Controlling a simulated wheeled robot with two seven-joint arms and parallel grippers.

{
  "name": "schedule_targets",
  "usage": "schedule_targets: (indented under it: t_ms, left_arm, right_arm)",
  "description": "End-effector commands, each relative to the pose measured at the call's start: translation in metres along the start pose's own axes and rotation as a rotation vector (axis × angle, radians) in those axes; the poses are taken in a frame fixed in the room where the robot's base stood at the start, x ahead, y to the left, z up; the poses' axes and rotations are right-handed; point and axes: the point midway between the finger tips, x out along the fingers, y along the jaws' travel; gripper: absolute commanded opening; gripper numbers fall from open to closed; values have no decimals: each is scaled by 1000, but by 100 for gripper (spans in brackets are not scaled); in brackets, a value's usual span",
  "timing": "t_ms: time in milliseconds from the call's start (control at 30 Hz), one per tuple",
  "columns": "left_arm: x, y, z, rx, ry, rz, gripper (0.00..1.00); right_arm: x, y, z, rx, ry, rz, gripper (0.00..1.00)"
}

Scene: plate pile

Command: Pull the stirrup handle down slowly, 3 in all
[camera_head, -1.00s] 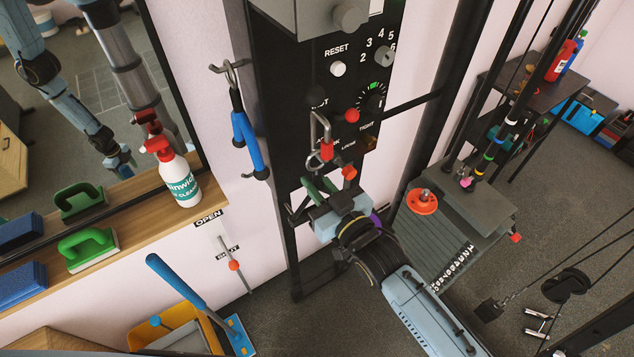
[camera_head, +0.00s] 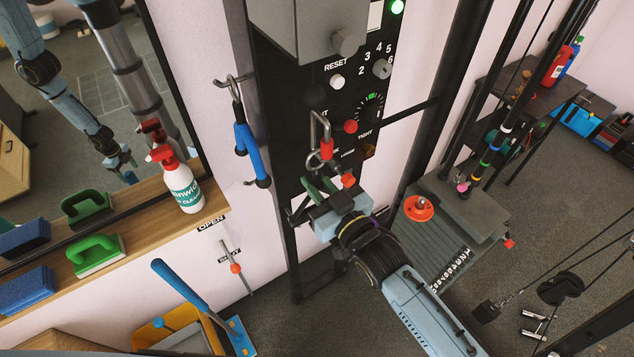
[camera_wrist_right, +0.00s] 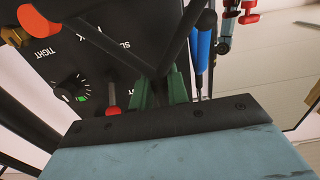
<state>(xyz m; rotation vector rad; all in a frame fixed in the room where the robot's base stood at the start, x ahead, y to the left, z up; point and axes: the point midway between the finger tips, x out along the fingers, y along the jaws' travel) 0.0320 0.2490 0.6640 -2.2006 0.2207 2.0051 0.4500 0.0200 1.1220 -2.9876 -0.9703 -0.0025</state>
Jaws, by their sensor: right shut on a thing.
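In the right wrist view the handle's two dark side arms (camera_wrist_right: 118,48) form a V that meets at the green fingers (camera_wrist_right: 163,92). The gripper body hides part of the handle. My left gripper is not in view.
The black panel has a reset button (camera_head: 337,82), a red knob (camera_head: 351,127), a dial (camera_head: 370,106) and a green light (camera_head: 397,7). A blue-handled tool (camera_head: 250,150) hangs on a hook to the left. A spray bottle (camera_head: 182,188) stands on the wooden shelf (camera_head: 140,206).

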Motion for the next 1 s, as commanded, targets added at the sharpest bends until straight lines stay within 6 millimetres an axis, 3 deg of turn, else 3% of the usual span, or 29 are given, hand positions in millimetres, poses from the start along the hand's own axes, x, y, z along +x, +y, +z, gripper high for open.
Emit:
schedule_targets:
  t_ms: [200,567,1000]
  left_arm:
    - [-12,0,-1,0,0,0,66]
    - [-11,0,-1,0,0,0,66]
    - [-11,0,-1,0,0,0,66]
  right_arm:
    - [-1,1,-12,0,-13,1,0]
    - [-1,0,-12,0,-13,1,0]
    - [-1,1,-34,1,-14,1,0]
